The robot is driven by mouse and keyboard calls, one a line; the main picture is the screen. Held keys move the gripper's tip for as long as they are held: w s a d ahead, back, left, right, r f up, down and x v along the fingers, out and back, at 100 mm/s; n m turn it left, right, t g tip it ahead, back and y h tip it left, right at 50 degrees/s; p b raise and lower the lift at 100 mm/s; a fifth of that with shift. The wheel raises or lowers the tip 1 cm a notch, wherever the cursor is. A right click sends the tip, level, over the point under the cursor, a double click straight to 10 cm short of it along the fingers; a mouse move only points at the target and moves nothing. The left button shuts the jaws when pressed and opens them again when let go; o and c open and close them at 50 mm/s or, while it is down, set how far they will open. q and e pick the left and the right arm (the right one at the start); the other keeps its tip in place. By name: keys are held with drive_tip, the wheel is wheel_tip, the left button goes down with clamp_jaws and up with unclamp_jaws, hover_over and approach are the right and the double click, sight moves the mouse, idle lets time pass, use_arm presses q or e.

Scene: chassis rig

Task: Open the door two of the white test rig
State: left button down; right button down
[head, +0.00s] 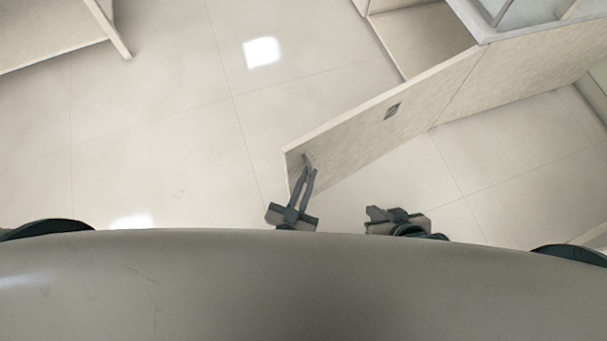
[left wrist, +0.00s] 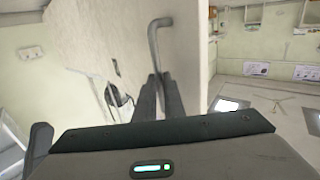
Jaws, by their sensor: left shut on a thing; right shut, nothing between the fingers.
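The door two (head: 360,122), a pale panel with a small dark label, stands swung out from the white test rig (head: 540,50) at upper right in the head view. In the left wrist view the panel (left wrist: 185,35) fills the middle. My left gripper (head: 309,170) is at the door's free end, its fingers shut on the grey bent door handle (left wrist: 153,38). The fingers (left wrist: 162,88) hide the handle's lower part. My right gripper (head: 370,212) is shut and empty, to the right of the left gripper and apart from the door.
An open compartment (head: 420,38) shows behind the door. Another pale panel or table (head: 50,35) stands at upper left. The tiled floor (head: 160,130) between is clear. A wall with posted sheets (left wrist: 255,68) shows in the left wrist view.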

use_arm(q)
drive_tip(key=shift+d+r, duration=0.4)
drive_tip(key=shift+d, duration=0.3)
use_arm(e)
drive_tip(key=shift+s+d, duration=0.1)
drive_tip(key=shift+s, duration=0.2)
use_arm(q)
drive_tip(key=c, duration=2.3)
unclamp_jaws()
drive_tip(key=o, duration=0.5)
drive_tip(key=shift+c, duration=0.2)
drive_tip(key=shift+f, duration=0.15)
drive_tip(key=shift+s+a+f, duration=0.1)
drive_tip(key=shift+s+a, duration=0.1)
